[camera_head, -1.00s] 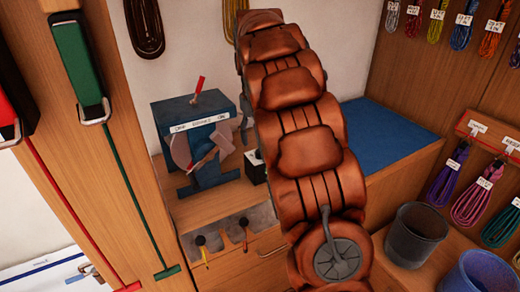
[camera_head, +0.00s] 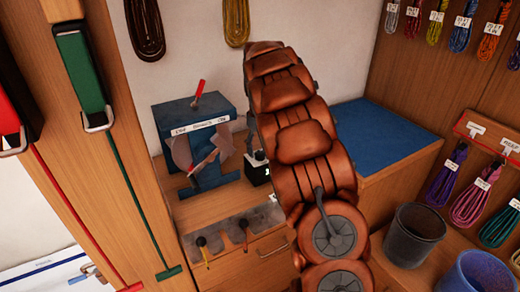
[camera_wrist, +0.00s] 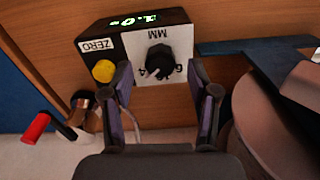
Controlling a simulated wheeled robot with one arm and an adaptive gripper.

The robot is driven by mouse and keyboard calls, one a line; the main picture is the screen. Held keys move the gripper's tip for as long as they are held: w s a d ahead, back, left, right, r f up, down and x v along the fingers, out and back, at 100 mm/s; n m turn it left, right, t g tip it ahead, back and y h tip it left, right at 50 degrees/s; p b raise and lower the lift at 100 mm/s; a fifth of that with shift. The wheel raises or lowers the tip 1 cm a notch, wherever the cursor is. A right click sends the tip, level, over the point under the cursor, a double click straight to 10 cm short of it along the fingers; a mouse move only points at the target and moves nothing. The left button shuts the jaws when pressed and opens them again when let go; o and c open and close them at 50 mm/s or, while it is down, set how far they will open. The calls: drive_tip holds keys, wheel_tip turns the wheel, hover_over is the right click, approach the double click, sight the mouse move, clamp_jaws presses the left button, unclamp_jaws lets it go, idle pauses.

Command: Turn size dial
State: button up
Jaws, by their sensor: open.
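The size dial (camera_wrist: 160,58) is a round black knob on the white face of a small dark box (camera_wrist: 115,35). The box has a lit green display that seems to read 1.0, a yellow button (camera_wrist: 103,71) beside a ZERO label, and an MM label near the dial. My gripper (camera_wrist: 159,68) is open, with one finger on each side of the dial in the wrist view. I see no clear contact with the dial. In the head view the box (camera_head: 257,170) shows partly beside my arm, which hides my gripper there.
A blue machine (camera_head: 195,135) with a red lever stands left of the box. In the wrist view a red-handled crank (camera_wrist: 36,127) is at left and a large rounded part (camera_wrist: 275,125) at right. A blue mat (camera_head: 385,135) and a dark bin (camera_head: 415,235) are to the right.

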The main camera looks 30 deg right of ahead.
drive_tip(key=shift+f, duration=0.9)
clamp_jaws()
